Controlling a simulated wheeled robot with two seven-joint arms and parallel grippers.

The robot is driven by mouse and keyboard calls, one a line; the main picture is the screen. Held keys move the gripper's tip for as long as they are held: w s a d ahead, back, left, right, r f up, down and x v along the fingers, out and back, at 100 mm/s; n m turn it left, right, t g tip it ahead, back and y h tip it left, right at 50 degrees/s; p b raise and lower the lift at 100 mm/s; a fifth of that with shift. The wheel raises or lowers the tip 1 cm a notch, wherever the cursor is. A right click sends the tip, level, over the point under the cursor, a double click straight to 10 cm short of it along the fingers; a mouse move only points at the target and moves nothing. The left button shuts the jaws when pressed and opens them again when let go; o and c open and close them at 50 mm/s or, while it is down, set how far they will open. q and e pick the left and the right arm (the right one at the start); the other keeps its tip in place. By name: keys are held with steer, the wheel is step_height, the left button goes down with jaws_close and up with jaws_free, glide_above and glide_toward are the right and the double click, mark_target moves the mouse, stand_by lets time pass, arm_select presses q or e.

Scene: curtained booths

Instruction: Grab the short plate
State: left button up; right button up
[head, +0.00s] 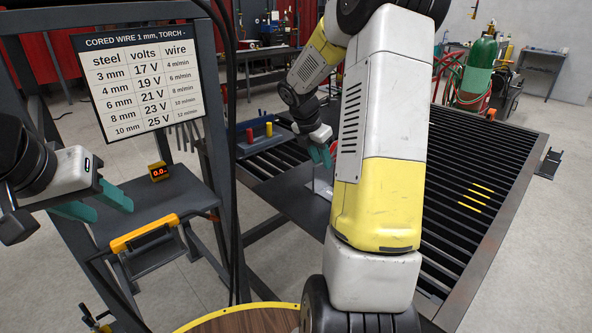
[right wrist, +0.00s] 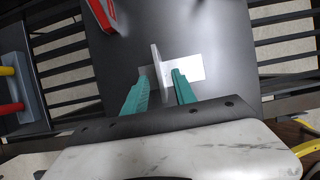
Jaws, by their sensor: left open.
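In the right wrist view, a pale upright plate (right wrist: 160,72) stands on edge across a flat light metal plate (right wrist: 190,69) on a dark tabletop (right wrist: 215,30). I cannot tell for sure which is the short one. My right gripper (right wrist: 161,76) has its green fingers apart, one on each side of the upright plate, with no clear contact. In the head view, my right gripper (head: 320,155) is over the dark table; the plates (head: 318,188) show only partly, behind my arm. My left gripper (head: 98,206) is open and empty at the far left.
A sign (head: 142,80) hangs on a dark frame beside a small red-digit display (head: 158,171). A yellow-handled item (head: 147,235) is near my left gripper. A red tool (right wrist: 103,15) lies beyond the plates.

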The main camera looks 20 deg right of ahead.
glide_above(325, 187)
steer(key=f, duration=0.6)
steer(key=shift+w, duration=0.25)
steer(key=shift+d, duration=0.1)
jaws_close()
steer(key=shift+w+r, duration=0.1)
steer(key=shift+r, duration=0.05)
stand_by(0.8)
